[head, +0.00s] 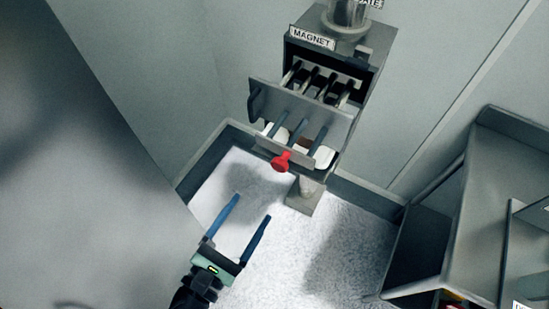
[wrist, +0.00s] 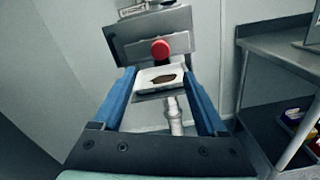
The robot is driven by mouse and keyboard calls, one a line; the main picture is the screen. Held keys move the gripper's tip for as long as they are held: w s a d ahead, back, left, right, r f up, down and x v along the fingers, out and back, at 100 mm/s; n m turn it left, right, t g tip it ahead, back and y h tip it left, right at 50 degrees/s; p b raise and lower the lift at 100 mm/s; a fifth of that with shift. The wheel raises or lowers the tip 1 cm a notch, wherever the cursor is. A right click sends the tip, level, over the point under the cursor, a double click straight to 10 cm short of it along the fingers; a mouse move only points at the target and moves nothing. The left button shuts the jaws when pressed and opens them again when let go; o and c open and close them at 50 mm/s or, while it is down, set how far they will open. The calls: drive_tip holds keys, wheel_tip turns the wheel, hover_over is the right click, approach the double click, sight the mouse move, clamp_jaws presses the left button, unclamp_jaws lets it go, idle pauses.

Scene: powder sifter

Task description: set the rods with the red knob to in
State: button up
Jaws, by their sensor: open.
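The magnet unit (head: 352,52) is a grey box labelled MAGNET against the back wall. Its rod drawer (head: 310,108) stands pulled out, with several rods showing between its front plate and the box. A red knob (head: 281,161) sticks out at the front; in the wrist view the red knob (wrist: 160,50) lies ahead, in front of the grey plate (wrist: 150,35). My gripper (head: 253,218) is open and empty, below and in front of the knob, apart from it. In the wrist view its blue fingers (wrist: 160,95) stand wide, left and right.
A white tray with brown powder (wrist: 160,78) sits under the plate. A metal table with a lower shelf (head: 500,200) is at the right. A large grey surface (head: 80,180) fills the left. The floor between is clear.

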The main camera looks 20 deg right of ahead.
sight(277, 168)
drive_tip(key=p+x, duration=0.3)
drive_tip(key=x, duration=1)
drive_tip(key=shift+c, duration=0.2)
clamp_jaws()
idle(0.9)
